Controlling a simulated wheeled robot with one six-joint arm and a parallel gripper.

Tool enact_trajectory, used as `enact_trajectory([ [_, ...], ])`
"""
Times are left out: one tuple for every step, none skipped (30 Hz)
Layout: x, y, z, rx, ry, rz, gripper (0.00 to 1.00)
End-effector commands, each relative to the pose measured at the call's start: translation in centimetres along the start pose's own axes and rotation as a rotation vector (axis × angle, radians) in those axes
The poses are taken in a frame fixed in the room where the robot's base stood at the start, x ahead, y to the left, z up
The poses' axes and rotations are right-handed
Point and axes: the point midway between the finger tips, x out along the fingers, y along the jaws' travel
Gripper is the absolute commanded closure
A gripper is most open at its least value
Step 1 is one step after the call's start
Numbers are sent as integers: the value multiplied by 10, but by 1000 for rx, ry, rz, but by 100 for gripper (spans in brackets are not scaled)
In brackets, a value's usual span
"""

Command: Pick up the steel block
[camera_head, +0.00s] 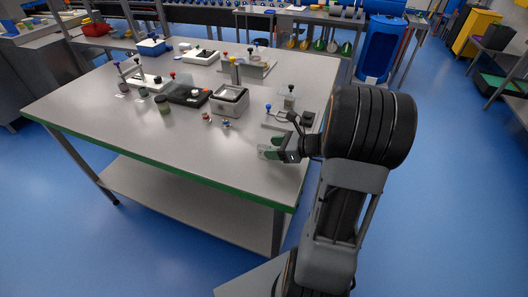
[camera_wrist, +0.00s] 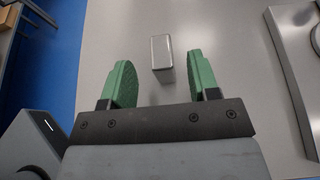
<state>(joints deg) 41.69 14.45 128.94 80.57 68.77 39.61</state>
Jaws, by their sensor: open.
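The steel block (camera_wrist: 161,52) is a small grey upright-edged block on the grey table top in the wrist view. My gripper is open and empty. In the camera_head view my gripper (camera_head: 270,152) is low over the right front part of the table. There I cannot clearly tell the block from the fingers.
A grey fixture (camera_wrist: 300,45) stands right of the block in the wrist view. The table's left front is clear.

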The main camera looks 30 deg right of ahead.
Motion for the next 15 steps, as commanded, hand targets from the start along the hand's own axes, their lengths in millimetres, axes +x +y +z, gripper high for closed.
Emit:
enact_trajectory([
  [8, 0, 1, -1, 1, 5, 45],
  [12, 0, 1, -1, 1, 5, 45],
  [18, 0, 2, -1, 1, 5, 45],
  [22, -1, 1, -1, 1, 5, 45],
  [25, -1, 1, -1, 1, 4, 45],
  [29, -1, 1, -1, 1, 3, 45],
  [32, -1, 1, -2, 1, 3, 45],
  [34, -1, 1, -2, 0, 3, 45],
  [36, -1, 1, -1, 0, 2, 45],
  [37, -1, 1, -1, 1, 1, 45],
  [38, -1, 1, -2, 1, 1, 45],
  [39, -1, 1, -2, 1, 1, 45],
  [39, -1, 1, -2, 1, 1, 45],
  [39, -1, 1, -2, 1, 1, 45],
  [39, -1, 1, -2, 1, 0, 45],
])
